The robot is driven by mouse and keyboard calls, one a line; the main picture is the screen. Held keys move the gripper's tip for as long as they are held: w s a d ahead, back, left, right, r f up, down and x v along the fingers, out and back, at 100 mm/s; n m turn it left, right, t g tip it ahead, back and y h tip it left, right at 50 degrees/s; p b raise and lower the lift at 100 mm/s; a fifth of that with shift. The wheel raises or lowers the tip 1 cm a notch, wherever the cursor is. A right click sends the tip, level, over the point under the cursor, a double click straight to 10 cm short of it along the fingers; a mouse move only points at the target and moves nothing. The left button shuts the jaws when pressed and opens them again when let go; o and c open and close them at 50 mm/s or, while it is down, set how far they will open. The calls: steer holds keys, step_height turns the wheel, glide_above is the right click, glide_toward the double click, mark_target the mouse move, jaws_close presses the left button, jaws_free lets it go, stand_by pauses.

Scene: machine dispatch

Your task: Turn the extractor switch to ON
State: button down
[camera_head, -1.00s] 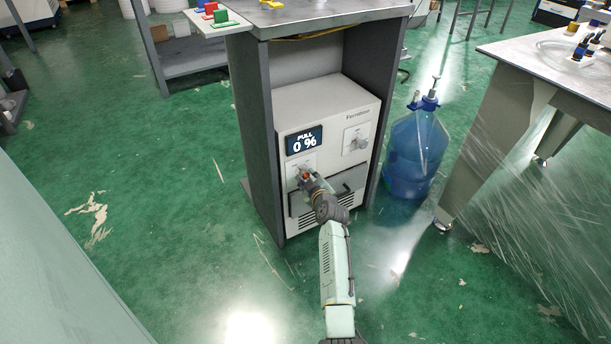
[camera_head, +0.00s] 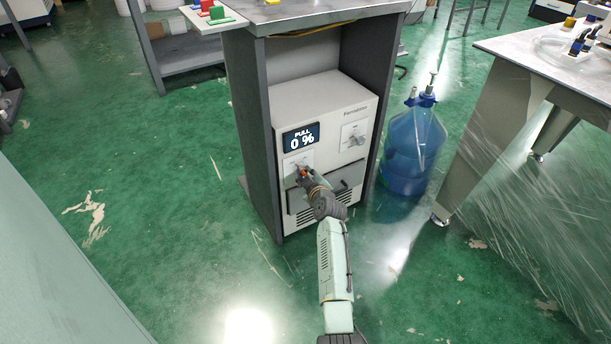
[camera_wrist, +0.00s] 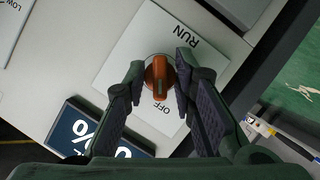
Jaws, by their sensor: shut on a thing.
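The extractor is a white cabinet (camera_head: 330,93) under a bench, with a display (camera_head: 301,138) reading "PULL 0 %". Its switch is an orange knob (camera_wrist: 158,78) on a pale plate (camera_wrist: 125,52) marked "RUN" and "OFF" in the wrist view. The knob's long side lines up roughly with the "OFF" mark. My gripper (camera_wrist: 157,81) is shut on the knob, with one finger on each side. In the head view my gripper (camera_head: 302,174) is at the lower left plate on the cabinet front and mostly hides the knob.
A second knob (camera_head: 355,140) is on the cabinet's upper right, above a dark handle (camera_head: 350,183). The bench's side panels (camera_head: 254,140) flank the cabinet closely. A blue bottle (camera_head: 412,155) stands to the right. The green floor (camera_head: 150,230) at left is clear.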

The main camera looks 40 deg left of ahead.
steer(key=m+g+b, duration=0.1)
steer(key=m+b, duration=0.1)
steer(key=b, duration=0.1)
steer(key=shift+w+f+m+g, duration=0.1)
steer(key=shift+m+g, duration=0.2)
steer(key=shift+g, duration=0.1)
steer(key=shift+m+g+y+b, duration=0.5)
steer(key=shift+m+g+b, duration=0.3)
steer(key=shift+m+b, duration=0.4)
steer(key=shift+w+m+g+y+b, duration=0.1)
steer(key=shift+m+g+y+b, duration=0.3)
steer(key=shift+m+g+b, duration=0.5)
steer(key=shift+m+g+y+b, duration=0.45)
steer(key=shift+m+b, duration=0.45)
steer(key=shift+m, duration=0.4)
steer(key=c, duration=1.7)
jaws_free()
